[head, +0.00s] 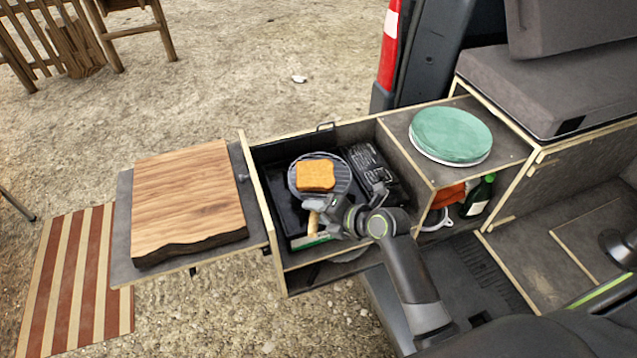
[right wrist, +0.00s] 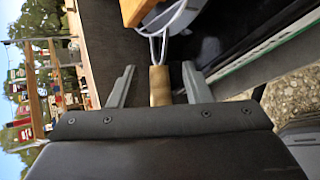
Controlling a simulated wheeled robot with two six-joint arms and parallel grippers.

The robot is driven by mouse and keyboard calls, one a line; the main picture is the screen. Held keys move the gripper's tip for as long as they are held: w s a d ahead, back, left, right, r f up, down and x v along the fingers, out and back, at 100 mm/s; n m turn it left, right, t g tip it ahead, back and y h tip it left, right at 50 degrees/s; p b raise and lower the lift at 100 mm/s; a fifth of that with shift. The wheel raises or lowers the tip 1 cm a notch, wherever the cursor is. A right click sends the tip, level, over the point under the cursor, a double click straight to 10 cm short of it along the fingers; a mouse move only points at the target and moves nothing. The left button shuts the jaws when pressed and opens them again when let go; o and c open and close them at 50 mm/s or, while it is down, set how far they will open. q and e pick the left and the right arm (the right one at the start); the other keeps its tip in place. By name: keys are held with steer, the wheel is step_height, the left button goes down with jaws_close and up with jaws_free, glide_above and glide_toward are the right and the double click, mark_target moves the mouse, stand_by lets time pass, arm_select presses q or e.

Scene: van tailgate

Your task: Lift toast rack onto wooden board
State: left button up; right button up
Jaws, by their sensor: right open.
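The toast rack (head: 341,186) is a round wire grill with a wooden handle, lying over the dark stove in the pull-out drawer. A slice of toast (head: 315,175) lies on it. My right gripper (head: 314,208) is at the handle and open. In the right wrist view the wooden handle (right wrist: 160,88) is between the two spread fingers (right wrist: 158,72), with visible gaps on both sides. The handle's wire runs up to the rack, only partly in that view. The wooden board (head: 185,195) lies bare on a grey side shelf left of the drawer. My left gripper is not in view.
The drawer's light-edged left wall (head: 262,215) stands between rack and board. A black box-like stove part (head: 372,165) is right of the rack. A striped mat (head: 75,285) lies on the ground.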

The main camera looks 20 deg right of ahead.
jaws_close()
steer(key=shift+r, duration=0.1)
